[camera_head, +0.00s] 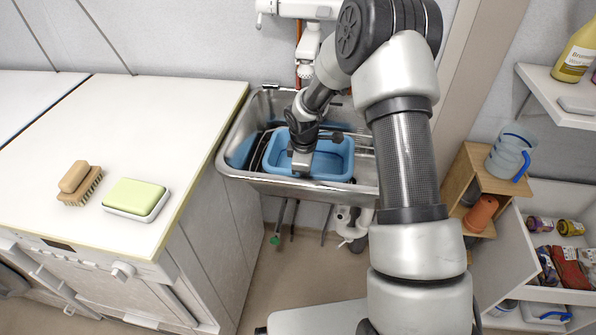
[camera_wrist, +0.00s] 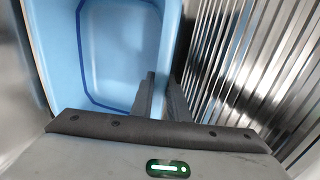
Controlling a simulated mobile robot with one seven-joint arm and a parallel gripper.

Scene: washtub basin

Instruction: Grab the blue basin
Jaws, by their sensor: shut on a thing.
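The blue basin (camera_head: 333,158) sits inside the metal sink, a rectangular tub with rounded corners. In the head view my gripper (camera_head: 303,160) reaches down at the basin's near left part, and my arm hides some of the sink's right side. In the wrist view the basin (camera_wrist: 120,50) fills the left half, with a dark blue line around its floor. There my gripper's two dark fingers (camera_wrist: 162,98) stand on either side of the basin's wall, shut on it, one inside and one outside.
The metal sink (camera_head: 232,150) surrounds the basin, with a ribbed drainer (camera_wrist: 265,60) on one side. A wooden shelf (camera_head: 465,195) and open drawers stand at right.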

